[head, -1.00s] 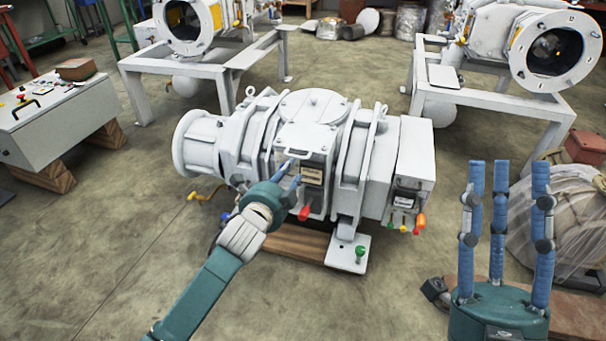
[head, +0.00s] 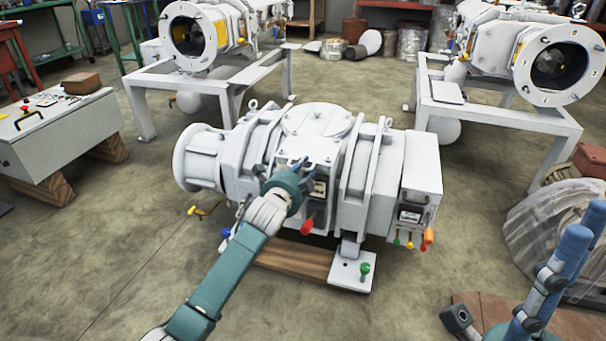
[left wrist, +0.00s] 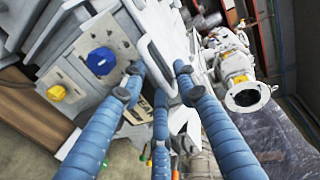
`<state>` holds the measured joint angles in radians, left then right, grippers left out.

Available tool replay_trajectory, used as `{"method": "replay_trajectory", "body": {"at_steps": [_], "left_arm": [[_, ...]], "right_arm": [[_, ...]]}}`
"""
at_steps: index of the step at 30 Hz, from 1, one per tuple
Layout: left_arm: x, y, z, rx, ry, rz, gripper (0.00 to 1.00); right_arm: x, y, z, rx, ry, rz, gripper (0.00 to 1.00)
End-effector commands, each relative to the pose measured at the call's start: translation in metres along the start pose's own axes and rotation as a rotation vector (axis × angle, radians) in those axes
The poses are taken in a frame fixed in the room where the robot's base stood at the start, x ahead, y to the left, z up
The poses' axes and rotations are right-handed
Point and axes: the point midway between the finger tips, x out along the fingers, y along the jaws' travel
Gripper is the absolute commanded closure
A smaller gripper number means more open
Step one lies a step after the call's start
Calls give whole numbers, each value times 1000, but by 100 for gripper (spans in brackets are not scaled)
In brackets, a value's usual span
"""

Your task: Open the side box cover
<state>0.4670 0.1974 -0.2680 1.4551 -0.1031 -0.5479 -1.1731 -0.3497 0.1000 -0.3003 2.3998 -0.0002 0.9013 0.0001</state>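The grey-white vacuum pump (head: 315,122) lies in the middle of the head view. A small box (head: 319,190) with a label is on its near side, partly hidden by my left gripper (head: 300,168). The left wrist view shows a white loop handle (left wrist: 151,58) between the spread blue fingers of this gripper (left wrist: 158,75). The fingers are open around the handle; I cannot tell whether they touch it. My right gripper (head: 585,215) is at the lower right, cut by the picture edge, its visible fingers straight and apart, holding nothing visible.
A second box (head: 418,190) with coloured knobs is at the pump's right end. A red knob (head: 307,227) is below the near box. The wrist view shows blue (left wrist: 101,61) and yellow (left wrist: 56,93) knobs close by. A control cabinet (head: 60,130) stands left.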

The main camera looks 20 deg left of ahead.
Motion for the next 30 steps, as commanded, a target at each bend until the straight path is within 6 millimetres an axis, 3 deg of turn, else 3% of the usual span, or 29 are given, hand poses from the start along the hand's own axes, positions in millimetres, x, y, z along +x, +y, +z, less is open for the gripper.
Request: {"method": "replay_trajectory", "body": {"at_steps": [8,13,24,30], "left_arm": [[2,0,0,0,0,0,70],[2,0,0,0,0,0,100],[1,-2,1,0,0,3,100],[0,-7,5,1,3,16,100]], "right_arm": [[0,0,0,0,-1,0,60],[0,0,0,0,-1,0,60],[2,0,4,0,-16,0,60],[7,4,42,-13,-183,3,60]]}}
